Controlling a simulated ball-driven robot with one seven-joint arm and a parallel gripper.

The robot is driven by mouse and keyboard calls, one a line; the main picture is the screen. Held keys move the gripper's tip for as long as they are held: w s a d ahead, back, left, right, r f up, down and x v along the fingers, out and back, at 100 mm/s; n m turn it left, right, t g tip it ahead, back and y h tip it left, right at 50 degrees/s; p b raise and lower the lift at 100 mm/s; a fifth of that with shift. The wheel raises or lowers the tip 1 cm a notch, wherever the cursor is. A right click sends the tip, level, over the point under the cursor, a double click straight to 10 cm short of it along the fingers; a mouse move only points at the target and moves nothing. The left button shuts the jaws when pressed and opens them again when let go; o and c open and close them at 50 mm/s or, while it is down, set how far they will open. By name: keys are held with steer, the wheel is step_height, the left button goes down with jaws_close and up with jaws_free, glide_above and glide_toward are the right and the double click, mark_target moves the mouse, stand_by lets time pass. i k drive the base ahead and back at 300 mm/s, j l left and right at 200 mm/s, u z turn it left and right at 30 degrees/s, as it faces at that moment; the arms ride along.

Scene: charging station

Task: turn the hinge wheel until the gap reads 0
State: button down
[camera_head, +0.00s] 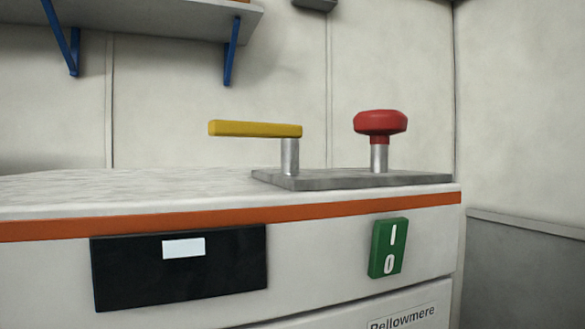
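A red knob-like wheel (380,123) stands on a short metal post at the right of a grey plate (350,181) on the counter. A yellow lever (255,129) sits on another metal post at the plate's left and points left. I cannot tell which of the two is the hinge wheel. A dark panel (120,276) on the counter's front carries a small white blank patch (184,247). No gap reading is legible. My gripper is not in view.
The white counter (120,186) has an orange front edge and is clear left of the plate. A green switch marked I and 0 (388,248) is on its front. A grey shelf (160,22) on blue brackets hangs above. A wall (520,110) stands at right.

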mark_target(379, 126)
steer(key=i+j+u, duration=0.15)
steer(key=i, duration=0.25)
steer(key=u, duration=0.75)
steer(key=z, duration=0.8)
